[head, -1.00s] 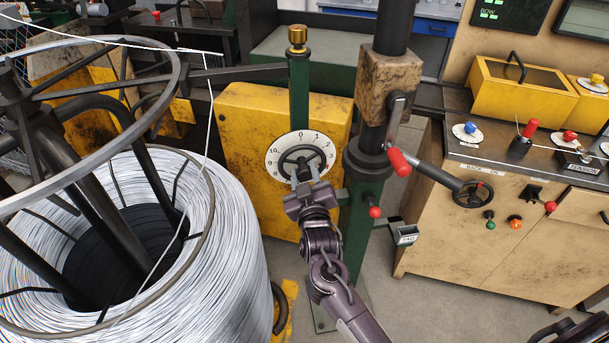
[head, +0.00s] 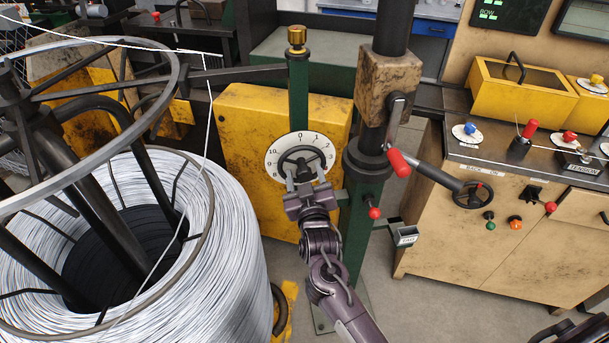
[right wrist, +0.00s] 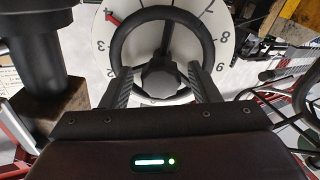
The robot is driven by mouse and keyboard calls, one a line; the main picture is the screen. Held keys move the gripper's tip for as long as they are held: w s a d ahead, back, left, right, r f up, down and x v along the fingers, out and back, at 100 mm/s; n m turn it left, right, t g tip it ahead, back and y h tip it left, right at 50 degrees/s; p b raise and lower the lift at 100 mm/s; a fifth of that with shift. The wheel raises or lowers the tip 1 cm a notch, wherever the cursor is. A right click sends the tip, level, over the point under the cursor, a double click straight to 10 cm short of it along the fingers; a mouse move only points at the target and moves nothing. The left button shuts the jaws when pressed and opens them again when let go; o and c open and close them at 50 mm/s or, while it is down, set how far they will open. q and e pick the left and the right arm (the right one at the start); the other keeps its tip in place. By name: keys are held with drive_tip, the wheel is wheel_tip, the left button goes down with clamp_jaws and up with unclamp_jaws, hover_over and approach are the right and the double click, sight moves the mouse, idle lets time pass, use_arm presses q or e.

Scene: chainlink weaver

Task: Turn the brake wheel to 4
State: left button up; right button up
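The brake wheel (head: 300,157) is a small black handwheel in front of a white numbered dial (head: 272,156) on the yellow box. The wheel also shows in the right wrist view (right wrist: 120,45), where the dial numbers look inverted. A red pointer mark (right wrist: 112,16) lies at the dial's upper left, by what looks like the 4. My right gripper (head: 305,178) is at the wheel's lower side. In the right wrist view its fingers (right wrist: 161,82) stand apart on either side of the wheel's dark hub (right wrist: 160,78), with gaps visible.
A large wire coil (head: 225,240) with a ring frame stands at left. A green post with a red-tipped crank handle (head: 400,163) is close right of the wheel. A control desk (head: 450,235) stands farther right. Floor shows between post and desk.

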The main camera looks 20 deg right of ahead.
drive_tip(key=shift+s+f, duration=0.1)
drive_tip(key=shift+s, duration=0.2)
drive_tip(key=s+a+b, duration=0.1)
drive_tip(key=s+b, duration=0.1)
drive_tip(key=s, duration=0.5)
drive_tip(key=shift+a+f, duration=0.1)
drive_tip(key=s+f+n+g+y, duration=0.1)
drive_tip(key=s+f+g, duration=0.25)
drive_tip(key=f, duration=0.85)
drive_tip(key=s+a+f+n+g+y, duration=0.15)
drive_tip(key=s+f, duration=0.25)
drive_tip(key=f, duration=0.8)
drive_tip(key=s+f+g+y, duration=0.1)
drive_tip(key=s+f+g, duration=0.25)
drive_tip(key=f, duration=0.85)
drive_tip(key=s+d+f+g, duration=0.2)
drive_tip(key=s+f, duration=0.4)
drive_tip(key=s, duration=0.4)
drive_tip(key=s+d+f+m+g, duration=0.1)
drive_tip(key=s+d+f+g, duration=0.2)
drive_tip(key=s+f, duration=0.4)
drive_tip(key=s+d+f+g, duration=0.3)
drive_tip(key=s+f, duration=0.3)
drive_tip(key=s, duration=0.8)
drive_tip(key=shift+s+f+g, duration=0.3)
drive_tip(key=shift+f+g, duration=0.05)
drive_tip(key=shift+g, duration=0.1)
